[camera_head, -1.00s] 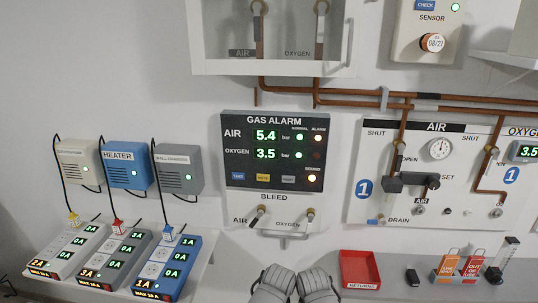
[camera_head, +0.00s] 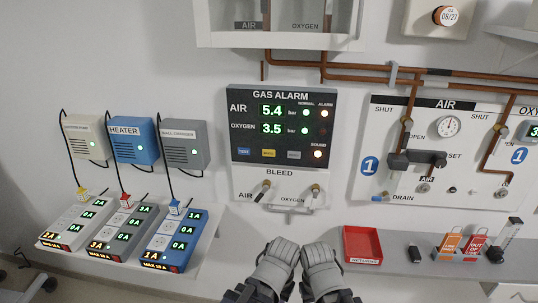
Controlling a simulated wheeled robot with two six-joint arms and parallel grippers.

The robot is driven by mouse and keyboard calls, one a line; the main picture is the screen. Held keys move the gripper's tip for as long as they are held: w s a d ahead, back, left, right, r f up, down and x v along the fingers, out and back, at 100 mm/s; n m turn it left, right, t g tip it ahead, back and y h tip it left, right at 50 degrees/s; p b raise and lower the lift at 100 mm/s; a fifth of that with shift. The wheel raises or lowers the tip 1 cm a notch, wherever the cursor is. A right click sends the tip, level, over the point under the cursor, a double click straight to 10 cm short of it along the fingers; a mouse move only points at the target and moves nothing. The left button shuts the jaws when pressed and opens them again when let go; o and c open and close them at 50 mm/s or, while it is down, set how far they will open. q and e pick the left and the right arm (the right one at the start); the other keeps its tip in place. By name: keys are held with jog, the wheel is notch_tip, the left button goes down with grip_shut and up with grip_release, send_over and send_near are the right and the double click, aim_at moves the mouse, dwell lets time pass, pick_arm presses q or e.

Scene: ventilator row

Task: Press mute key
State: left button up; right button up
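The gas alarm panel (camera_head: 282,95) is a dark box on the wall, reading 5.4 and 3.5 bar. Its yellow mute key (camera_head: 268,153) sits in the bottom row, between a blue test key (camera_head: 243,152) and a grey key (camera_head: 293,154). The sound light (camera_head: 318,154) on the panel is lit. My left gripper (camera_head: 283,249) and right gripper (camera_head: 318,253) are side by side at the bottom middle, below the panel and apart from it. Both look grey and ribbed from behind. I see no clear gap between their fingers, and nothing shows in them.
Bleed valves (camera_head: 289,190) stick out below the panel. A red returns tray (camera_head: 363,243), a black block and tags lie on the shelf to the right. Power strips (camera_head: 125,232) stand at the left. Copper pipes (camera_head: 350,70) run above. The wall before the mute key is unobstructed.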

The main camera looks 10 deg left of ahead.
pick_arm(q)
grip_shut()
dwell(1.4)
